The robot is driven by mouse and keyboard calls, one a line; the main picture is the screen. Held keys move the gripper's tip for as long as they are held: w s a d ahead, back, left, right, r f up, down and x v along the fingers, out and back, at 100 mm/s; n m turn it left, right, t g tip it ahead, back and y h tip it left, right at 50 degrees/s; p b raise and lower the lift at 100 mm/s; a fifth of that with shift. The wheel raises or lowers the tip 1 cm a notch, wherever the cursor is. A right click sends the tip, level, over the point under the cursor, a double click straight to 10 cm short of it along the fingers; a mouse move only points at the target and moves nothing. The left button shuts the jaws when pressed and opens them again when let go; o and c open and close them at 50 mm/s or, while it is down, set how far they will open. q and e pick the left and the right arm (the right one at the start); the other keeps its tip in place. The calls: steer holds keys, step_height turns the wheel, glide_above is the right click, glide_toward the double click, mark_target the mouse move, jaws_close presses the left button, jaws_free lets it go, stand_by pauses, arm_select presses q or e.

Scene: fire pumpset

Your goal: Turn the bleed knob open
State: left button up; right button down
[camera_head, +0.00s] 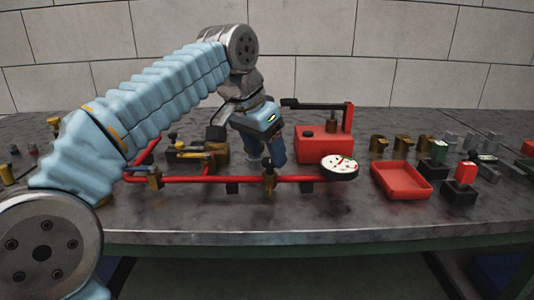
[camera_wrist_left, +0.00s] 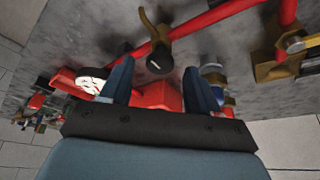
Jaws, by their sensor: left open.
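A dark round knob tops a brass fitting on the red pipe (camera_head: 215,179); this fitting (camera_head: 269,181) is at centre in the head view. It looks like the bleed knob, though no label shows. In the left wrist view a knob (camera_wrist_left: 158,63) faces the camera, just beyond the space between the fingertips. My left gripper (camera_head: 266,160) points down behind the pipe, close to that fitting. Its two blue fingers (camera_wrist_left: 157,70) are apart with nothing clearly held; contact with the knob cannot be told. My right gripper is out of view.
A white dial gauge (camera_head: 340,167) ends the pipe at right. A red pump box (camera_head: 318,148) with a dark lever stands behind it. A red tray (camera_head: 401,181) and several small brass and dark parts lie further right. The bench front (camera_head: 330,217) is clear.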

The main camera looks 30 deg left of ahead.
arm_select(q)
steer(key=shift+w+f, duration=0.25)
steer(key=shift+f, duration=0.4)
steer(key=c, duration=1)
steer(key=shift+d, duration=0.1)
steer(key=shift+c, duration=0.2)
